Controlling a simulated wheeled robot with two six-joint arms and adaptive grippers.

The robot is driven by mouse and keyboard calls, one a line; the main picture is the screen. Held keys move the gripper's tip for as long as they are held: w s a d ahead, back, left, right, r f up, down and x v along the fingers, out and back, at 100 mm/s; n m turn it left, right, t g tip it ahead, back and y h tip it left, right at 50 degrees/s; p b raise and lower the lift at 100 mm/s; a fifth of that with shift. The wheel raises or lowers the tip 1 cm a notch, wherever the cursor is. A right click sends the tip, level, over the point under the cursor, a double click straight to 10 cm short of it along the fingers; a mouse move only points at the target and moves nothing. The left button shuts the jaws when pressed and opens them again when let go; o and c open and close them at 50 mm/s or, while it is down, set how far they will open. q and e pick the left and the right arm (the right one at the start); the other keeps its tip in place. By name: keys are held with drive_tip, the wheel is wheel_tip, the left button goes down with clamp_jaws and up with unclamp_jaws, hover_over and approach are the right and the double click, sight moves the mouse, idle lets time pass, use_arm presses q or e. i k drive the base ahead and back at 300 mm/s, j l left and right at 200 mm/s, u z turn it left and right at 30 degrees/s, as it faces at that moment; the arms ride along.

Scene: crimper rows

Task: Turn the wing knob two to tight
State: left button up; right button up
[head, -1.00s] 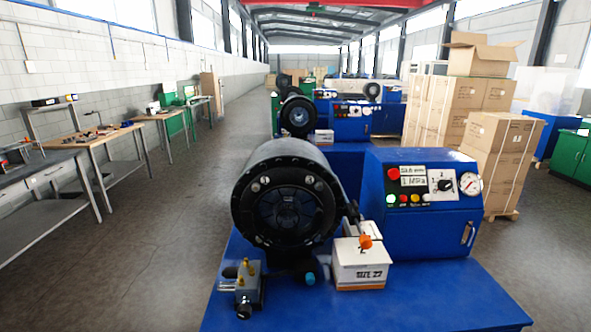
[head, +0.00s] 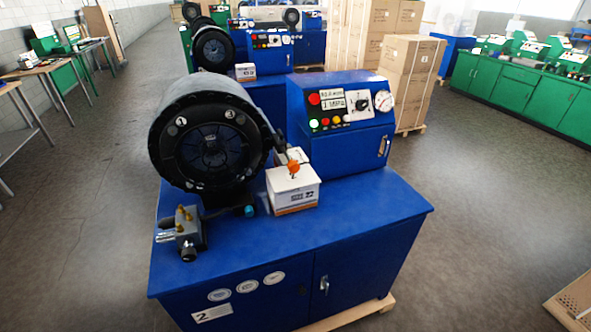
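A blue crimper machine (head: 330,210) with a "2" label (head: 212,313) on its front stands in the middle of the head view. Its round black crimping head (head: 208,143) is at the upper left. A small orange knob (head: 293,168) stands upright on a short stem at the right of the head, in front of or above a white box (head: 293,190). A black selector knob (head: 362,104) sits on a white plate on the control panel. I cannot tell how tight either knob is. Neither of my grippers is in view.
A grey valve block (head: 183,233) with brass fittings sits on the machine's front left. Stacked cartons (head: 410,75) stand behind at the right, green cabinets (head: 530,90) farther right, workbenches (head: 60,65) at the left.

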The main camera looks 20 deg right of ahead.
sight(279, 133)
drive_tip(key=l+u, duration=0.2)
drive_tip(key=l, duration=0.25)
drive_tip(key=k+l+u, duration=0.2)
drive_tip(key=l, duration=0.2)
drive_tip(key=k+l+u, duration=0.2)
drive_tip(key=l, duration=0.2)
drive_tip(key=i, duration=0.1)
